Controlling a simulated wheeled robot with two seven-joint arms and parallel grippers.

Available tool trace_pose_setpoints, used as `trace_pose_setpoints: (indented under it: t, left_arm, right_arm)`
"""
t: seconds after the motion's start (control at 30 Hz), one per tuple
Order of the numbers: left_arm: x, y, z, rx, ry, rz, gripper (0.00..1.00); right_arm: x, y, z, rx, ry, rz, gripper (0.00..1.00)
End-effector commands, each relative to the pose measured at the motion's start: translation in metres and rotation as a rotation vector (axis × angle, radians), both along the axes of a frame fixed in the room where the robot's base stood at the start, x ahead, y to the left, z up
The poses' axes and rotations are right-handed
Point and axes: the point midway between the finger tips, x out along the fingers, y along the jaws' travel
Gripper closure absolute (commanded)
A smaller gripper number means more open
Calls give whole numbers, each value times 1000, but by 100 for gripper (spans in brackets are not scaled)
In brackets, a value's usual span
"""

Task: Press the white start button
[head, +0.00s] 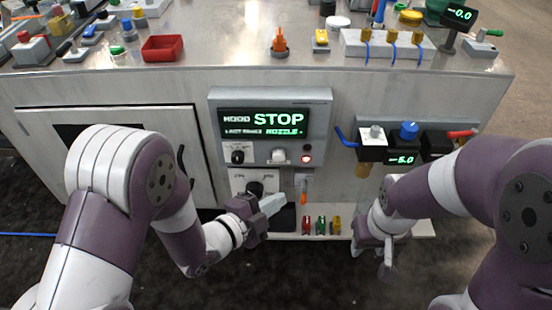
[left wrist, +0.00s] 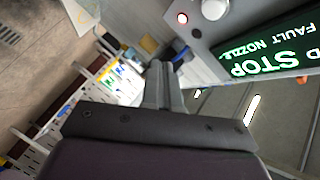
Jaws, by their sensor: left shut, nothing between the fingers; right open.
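The white start button (head: 278,155) sits on the grey control panel (head: 325,103), below its display, between a black knob and a red-lit round light. It also shows at the top of the left wrist view (left wrist: 213,8). My left gripper (head: 277,202) is shut and empty, in front of the cabinet and below the button, apart from it. Its shut fingers show in the left wrist view (left wrist: 163,85). My right gripper (head: 388,264) is open and hangs low at the right, away from the panel.
The display (head: 264,123) reads STOP, with a nozzle fault line below. A black knob (head: 238,156) and the red light (head: 306,156) flank the button. A low shelf holds several small coloured parts (head: 321,225). Regulators (head: 408,143) stick out at the right. The tabletop above is cluttered.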

Motion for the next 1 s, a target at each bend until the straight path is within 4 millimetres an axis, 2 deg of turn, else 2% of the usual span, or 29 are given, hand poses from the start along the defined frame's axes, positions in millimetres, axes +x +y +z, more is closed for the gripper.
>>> trace_pose_setpoints:
  t: [0.27, 0.7, 1.0]
  left_arm:
    - [9, 0, 0, -1, 1, 3, 100]
    - [70, 0, -1, 0, 2, 2, 100]
    - [88, 0, 0, -1, 3, 2, 100]
  right_arm:
    - [0, 0, 0, 0, 0, 0, 57]
    - [0, 0, -3, 0, 0, 0, 57]
    - [0, 0, -5, 0, 0, 0, 57]
